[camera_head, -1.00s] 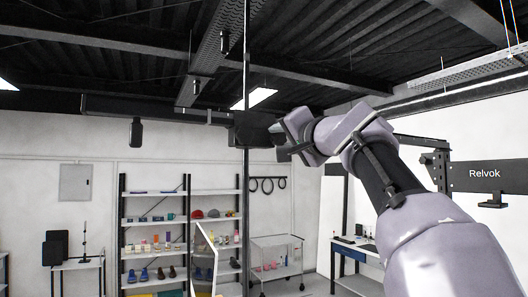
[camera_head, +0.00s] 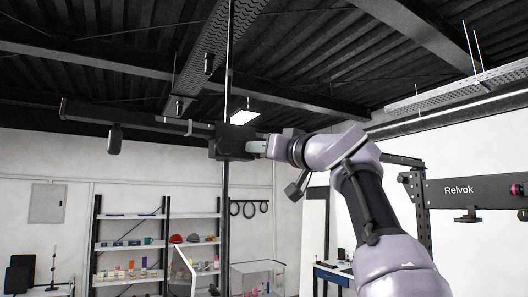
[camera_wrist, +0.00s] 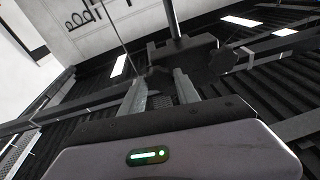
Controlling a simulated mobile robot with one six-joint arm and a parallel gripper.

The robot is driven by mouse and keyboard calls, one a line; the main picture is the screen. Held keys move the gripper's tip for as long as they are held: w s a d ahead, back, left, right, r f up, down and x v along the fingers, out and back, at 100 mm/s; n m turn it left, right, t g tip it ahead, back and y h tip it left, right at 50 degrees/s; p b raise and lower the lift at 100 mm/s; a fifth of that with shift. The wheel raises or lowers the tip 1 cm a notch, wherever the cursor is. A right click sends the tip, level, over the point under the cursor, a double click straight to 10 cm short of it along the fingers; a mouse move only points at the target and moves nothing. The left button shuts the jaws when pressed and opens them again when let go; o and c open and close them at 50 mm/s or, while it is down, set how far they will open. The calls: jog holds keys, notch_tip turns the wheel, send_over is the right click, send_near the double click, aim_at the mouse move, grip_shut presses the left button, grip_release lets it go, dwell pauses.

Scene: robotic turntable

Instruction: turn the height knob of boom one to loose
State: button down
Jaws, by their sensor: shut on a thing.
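A dark boom (camera_head: 90,113) reaches left from a black carriage block (camera_head: 229,141) on a tall vertical pole (camera_head: 226,200). My gripper (camera_head: 252,149) is at the right face of the block, coming from the right. In the wrist view its two grey fingers (camera_wrist: 159,82) are closed around a small dark knob (camera_wrist: 158,76) in front of the block (camera_wrist: 182,50). The knob is hard to make out against the dark ceiling, and any mark on it cannot be read. In the head view the fingers hide the knob.
A dark unit (camera_head: 115,140) hangs below the boom's left part. A beam marked Relvok (camera_head: 460,190) stands at the right, beyond my arm. Shelves (camera_head: 130,244) with small goods stand at the back wall. Free air lies below the boom.

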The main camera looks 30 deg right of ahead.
jog(key=shift+n, duration=0.6)
jog(key=c, duration=1.1)
grip_release()
jog(key=shift+c, duration=0.2)
jog(key=shift+o, duration=1.2)
jog(key=shift+w+f, duration=0.1)
jog(key=shift+w, duration=0.1)
jog(key=shift+s, duration=0.1)
jog(key=b+v, duration=0.8)
jog(key=v, duration=0.9)
